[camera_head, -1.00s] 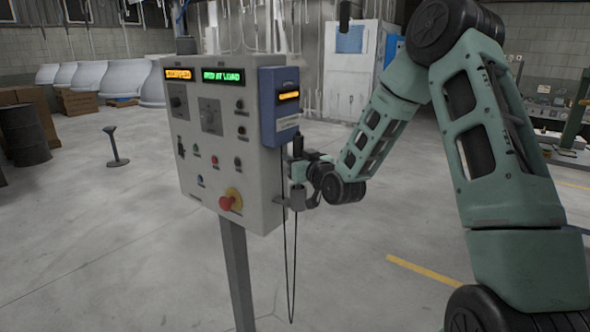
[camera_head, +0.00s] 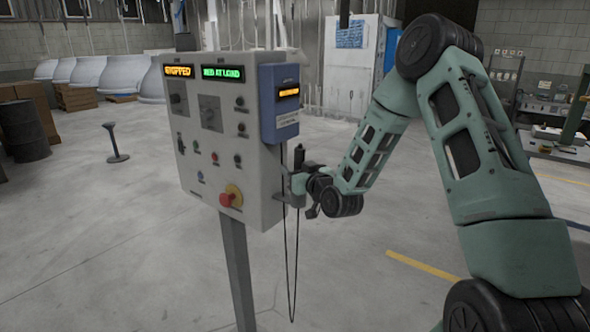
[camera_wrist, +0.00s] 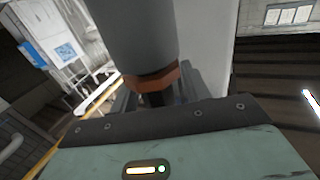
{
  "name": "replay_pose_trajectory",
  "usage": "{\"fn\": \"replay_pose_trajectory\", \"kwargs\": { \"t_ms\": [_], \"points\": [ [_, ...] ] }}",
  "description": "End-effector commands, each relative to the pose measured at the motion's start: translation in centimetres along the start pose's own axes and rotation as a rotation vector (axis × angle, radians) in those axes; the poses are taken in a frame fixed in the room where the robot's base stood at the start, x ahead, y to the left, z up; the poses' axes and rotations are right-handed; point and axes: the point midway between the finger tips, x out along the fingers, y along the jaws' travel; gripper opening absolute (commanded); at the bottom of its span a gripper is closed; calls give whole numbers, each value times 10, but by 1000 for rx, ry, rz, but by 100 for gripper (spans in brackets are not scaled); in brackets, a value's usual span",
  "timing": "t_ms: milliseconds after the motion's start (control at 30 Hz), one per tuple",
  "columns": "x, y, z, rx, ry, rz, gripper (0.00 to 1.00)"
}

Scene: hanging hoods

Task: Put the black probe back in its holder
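The black probe (camera_head: 299,155) stands roughly upright at the right side of the grey control box, below the blue meter. My gripper (camera_head: 301,182) is around its lower part and appears shut on it. In the wrist view a thick dark grey cylinder (camera_wrist: 142,35) with a copper-coloured collar (camera_wrist: 152,80) fills the upper middle, and my gripper's fingers (camera_wrist: 158,97) flank the dark stem below the collar. The holder looks like the small grey bracket (camera_head: 291,199) low on the box's side, just under my gripper. I cannot tell whether the probe's lower end is inside it.
The control box (camera_head: 215,150) stands on a post (camera_head: 237,270), with a red stop button (camera_head: 227,199) in front. The blue meter (camera_head: 280,103) is above my gripper. A thin black cable (camera_head: 291,300) hangs in a long loop below.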

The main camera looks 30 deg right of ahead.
Motion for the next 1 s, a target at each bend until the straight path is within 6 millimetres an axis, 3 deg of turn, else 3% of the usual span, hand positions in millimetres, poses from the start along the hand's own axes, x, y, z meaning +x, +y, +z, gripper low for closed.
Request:
{"fn": "replay_pose_trajectory", "kwargs": {
  "t_ms": [233,733,1000],
  "points": [
    [-4,1,4,1,-3,1,47],
    [-102,0,1,-1,-1,1,47],
    [-103,1,-8,4,-2,-2,47]
  ]
}}
